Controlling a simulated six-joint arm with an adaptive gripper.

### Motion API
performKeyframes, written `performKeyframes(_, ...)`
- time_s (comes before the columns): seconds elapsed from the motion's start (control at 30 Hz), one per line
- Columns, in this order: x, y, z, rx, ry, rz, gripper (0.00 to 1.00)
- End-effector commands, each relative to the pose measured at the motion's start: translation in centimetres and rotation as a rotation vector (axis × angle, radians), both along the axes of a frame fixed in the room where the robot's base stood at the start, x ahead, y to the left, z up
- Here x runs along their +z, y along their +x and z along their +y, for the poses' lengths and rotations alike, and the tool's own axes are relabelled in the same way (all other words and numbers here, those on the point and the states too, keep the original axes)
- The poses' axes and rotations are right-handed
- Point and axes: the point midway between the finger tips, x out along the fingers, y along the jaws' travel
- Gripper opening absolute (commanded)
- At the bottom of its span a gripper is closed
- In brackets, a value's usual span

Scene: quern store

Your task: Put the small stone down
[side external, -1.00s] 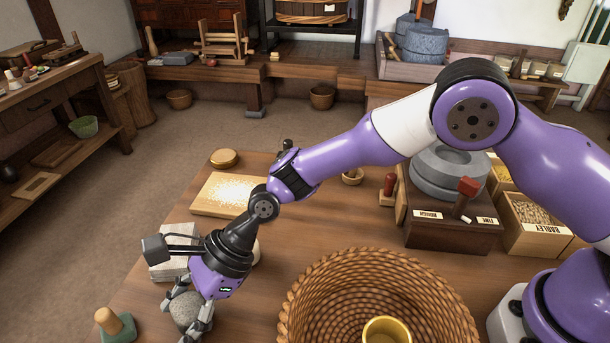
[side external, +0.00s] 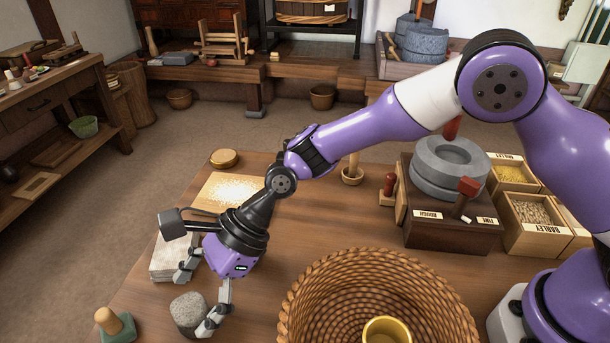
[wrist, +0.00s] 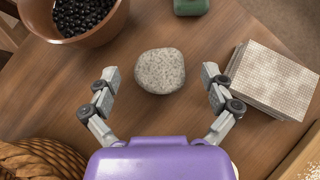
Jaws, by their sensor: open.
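The small stone (side external: 188,314) is a grey speckled, rounded lump. It rests on the wooden table near its front left part. In the wrist view the stone (wrist: 160,71) lies ahead of my fingertips, clear of both fingers. My gripper (side external: 200,300) is open and empty, pointing down close to the stone in the side view. In the wrist view my gripper's fingers (wrist: 160,85) are spread wide on either side, with bare table between them. In the side view one finger partly overlaps the stone's right edge.
A stack of pale cloth-like squares (wrist: 272,80) lies right of the stone in the wrist view. A bowl of dark berries (wrist: 122,22), a green-based stamp (side external: 117,327) and a woven basket (side external: 440,287) stand nearby. The quern (side external: 440,180) sits farther back right.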

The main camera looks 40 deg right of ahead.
Motion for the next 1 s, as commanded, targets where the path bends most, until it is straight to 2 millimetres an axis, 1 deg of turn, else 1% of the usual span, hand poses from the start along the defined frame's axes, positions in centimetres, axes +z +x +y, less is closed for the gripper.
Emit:
performKeyframes(0.03,1.0,0.2,-1.0,-0.006,0.001,-0.003,0.95)
performKeyframes(0.2,3.7,0.1,-3.8,-0.004,0.002,-0.003,0.95)
performKeyframes(0.3,4.8,0.1,-5.0,-0.004,0.001,-0.002,0.95)
performKeyframes(0.47,6.0,0.1,-6.2,0.005,-0.005,-0.018,0.95)
performKeyframes(0.57,7.3,0.4,-7.9,0.053,-0.044,-0.127,0.95)
performKeyframes(0.67,9.5,0.7,-11.5,0.168,-0.151,-0.353,0.95)
performKeyframes(0.7,10.5,0.7,-13.5,0.232,-0.217,-0.459,0.95)
performKeyframes(0.77,11.9,0.2,-16.9,0.351,-0.333,-0.616,0.95)
performKeyframes(0.8,12.8,-0.4,-19.1,0.437,-0.418,-0.708,0.95)
performKeyframes(0.87,13.8,-1.7,-22.5,0.575,-0.547,-0.822,0.95)
performKeyframes(0.9,14.3,-2.7,-24.6,0.670,-0.628,-0.880,0.95)
performKeyframes(0.97,14.8,-4.4,-27.5,0.812,-0.739,-0.942,0.95)
performKeyframes(1.0,14.9,-5.5,-29.1,0.901,-0.802,-0.968,0.95)
